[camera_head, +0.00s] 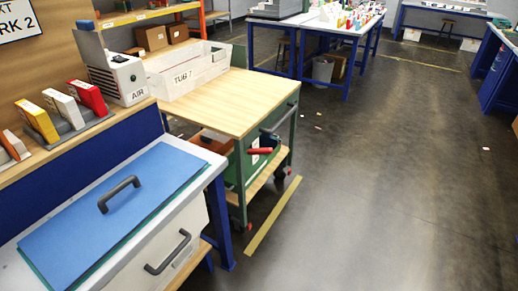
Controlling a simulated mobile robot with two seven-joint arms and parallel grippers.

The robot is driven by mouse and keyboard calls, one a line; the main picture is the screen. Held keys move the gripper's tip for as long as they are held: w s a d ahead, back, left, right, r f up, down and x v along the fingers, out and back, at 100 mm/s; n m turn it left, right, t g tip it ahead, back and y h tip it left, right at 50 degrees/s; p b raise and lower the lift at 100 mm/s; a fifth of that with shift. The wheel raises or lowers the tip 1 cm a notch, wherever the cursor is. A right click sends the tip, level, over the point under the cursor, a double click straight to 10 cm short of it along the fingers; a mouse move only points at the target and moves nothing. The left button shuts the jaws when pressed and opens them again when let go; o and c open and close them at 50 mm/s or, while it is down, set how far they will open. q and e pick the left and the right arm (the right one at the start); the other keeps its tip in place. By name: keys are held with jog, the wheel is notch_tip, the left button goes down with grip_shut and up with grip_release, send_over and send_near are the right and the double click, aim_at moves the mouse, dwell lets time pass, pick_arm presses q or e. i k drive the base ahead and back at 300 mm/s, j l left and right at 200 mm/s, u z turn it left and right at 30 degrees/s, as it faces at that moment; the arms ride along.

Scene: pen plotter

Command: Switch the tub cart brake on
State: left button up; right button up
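The tub cart (232,112) stands left of centre, with a wooden top, green legs and a dark push handle (279,118) on its right end. A clear-white tub (186,76) marked TUB sits on its top. A red lever-like part (260,151) shows on the cart's right end below the handle, near a small white label (255,142); whether it is the brake, and its setting, I cannot tell. Casters with red parts (249,227) touch the floor. Neither of my grippers is in view.
A blue-framed bench with a blue lidded box (122,212) stands in front of the cart at left. A yellow floor strip (272,218) runs beside the cart. The dark floor (390,190) to the right is clear. Blue tables (330,32) stand behind.

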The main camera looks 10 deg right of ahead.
aim_at(267, 151)
jog(key=i+l+u, duration=0.35)
jog(key=l, duration=0.25)
jog(key=i+l+u, duration=0.15)
jog(key=i+l, duration=0.15)
jog(key=i+l+u, duration=0.2)
jog(key=l, duration=0.2)
jog(key=i+l+u, duration=0.15)
jog(key=l, duration=0.25)
jog(key=i+l+u, duration=0.15)
jog(key=l, duration=0.25)
